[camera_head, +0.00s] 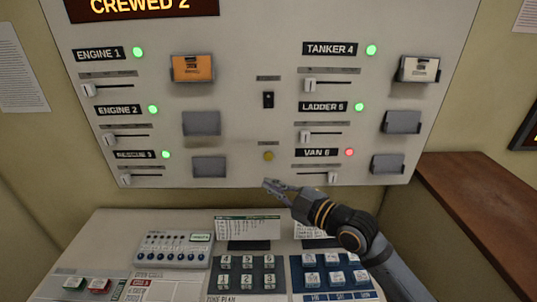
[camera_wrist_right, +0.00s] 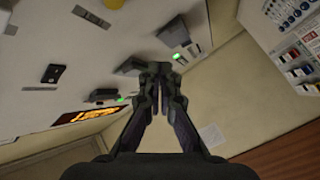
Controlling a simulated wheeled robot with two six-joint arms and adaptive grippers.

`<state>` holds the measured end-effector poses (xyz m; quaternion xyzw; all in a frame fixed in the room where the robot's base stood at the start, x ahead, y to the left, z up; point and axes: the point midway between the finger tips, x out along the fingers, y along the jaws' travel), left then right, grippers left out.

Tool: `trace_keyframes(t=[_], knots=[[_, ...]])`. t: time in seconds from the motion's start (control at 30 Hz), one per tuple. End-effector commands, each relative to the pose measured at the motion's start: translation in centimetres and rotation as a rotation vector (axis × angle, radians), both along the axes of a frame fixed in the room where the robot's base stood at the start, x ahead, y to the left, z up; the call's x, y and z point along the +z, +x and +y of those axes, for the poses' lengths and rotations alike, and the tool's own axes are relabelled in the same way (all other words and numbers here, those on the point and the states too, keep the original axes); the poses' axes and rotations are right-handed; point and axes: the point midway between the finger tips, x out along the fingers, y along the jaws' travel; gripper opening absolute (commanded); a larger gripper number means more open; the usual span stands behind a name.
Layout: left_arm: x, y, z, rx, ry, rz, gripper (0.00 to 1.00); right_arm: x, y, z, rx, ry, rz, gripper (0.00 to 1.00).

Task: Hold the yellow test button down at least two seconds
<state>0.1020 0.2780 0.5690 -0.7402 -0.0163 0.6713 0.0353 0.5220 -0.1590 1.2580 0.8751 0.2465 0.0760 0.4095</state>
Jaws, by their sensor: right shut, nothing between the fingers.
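The yellow test button (camera_head: 268,156) is a small round button low in the middle of the upright panel, below a black switch (camera_head: 268,99). My right gripper (camera_head: 267,184) is shut and empty. In the head view its tips lie just below the button, near the panel's lower edge, and apart from the button. In the right wrist view the shut fingers (camera_wrist_right: 160,68) point toward the panel. My left gripper is not in view.
The panel carries labelled sliders, green lamps (camera_head: 138,51), one red lamp (camera_head: 349,152) by VAN 6, and card holders (camera_head: 201,123), one with an orange card (camera_head: 192,68). Below is a sloped desk with keypads (camera_head: 247,272) and a knob box (camera_head: 173,250). A brown ledge (camera_head: 480,195) stands right.

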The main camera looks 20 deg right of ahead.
Motion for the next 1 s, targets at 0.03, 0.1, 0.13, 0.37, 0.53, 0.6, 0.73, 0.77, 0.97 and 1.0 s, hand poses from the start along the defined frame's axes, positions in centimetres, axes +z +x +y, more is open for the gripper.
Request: trace_keyframes(t=[0.03, 0.1, 0.13, 0.37, 0.53, 0.6, 0.73, 0.77, 0.97, 1.0], knots=[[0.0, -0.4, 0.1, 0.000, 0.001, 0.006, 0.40, 0.0, 0.0, 0.0, 0.000, 0.000, 0.000, 0.00], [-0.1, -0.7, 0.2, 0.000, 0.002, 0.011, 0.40, 0.0, 0.1, 0.0, 0.000, 0.000, 0.000, 0.00], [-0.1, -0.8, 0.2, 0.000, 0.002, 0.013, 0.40, -0.1, 0.1, -0.1, -0.001, 0.001, 0.000, 0.00], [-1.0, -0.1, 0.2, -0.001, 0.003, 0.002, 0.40, -0.2, 2.3, -0.7, -0.003, 0.003, -0.003, 0.00], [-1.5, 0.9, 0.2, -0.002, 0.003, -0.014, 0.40, -0.1, 4.8, -1.4, -0.004, 0.003, -0.001, 0.00], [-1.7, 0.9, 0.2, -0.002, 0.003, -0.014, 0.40, 0.0, 5.7, -1.7, -0.002, 0.003, -0.002, 0.00], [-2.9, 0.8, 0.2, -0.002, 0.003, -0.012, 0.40, -0.3, 7.2, -2.1, -0.002, 0.001, -0.002, 0.00], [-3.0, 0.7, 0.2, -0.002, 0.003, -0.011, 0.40, -0.3, 7.5, -2.2, -0.002, 0.001, -0.002, 0.00], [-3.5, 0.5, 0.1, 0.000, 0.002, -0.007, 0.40, 0.0, 8.4, -2.4, -0.001, 0.000, -0.001, 0.00], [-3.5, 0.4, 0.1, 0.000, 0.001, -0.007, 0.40, 0.0, 8.5, -2.4, -0.001, 0.000, -0.001, 0.00]])
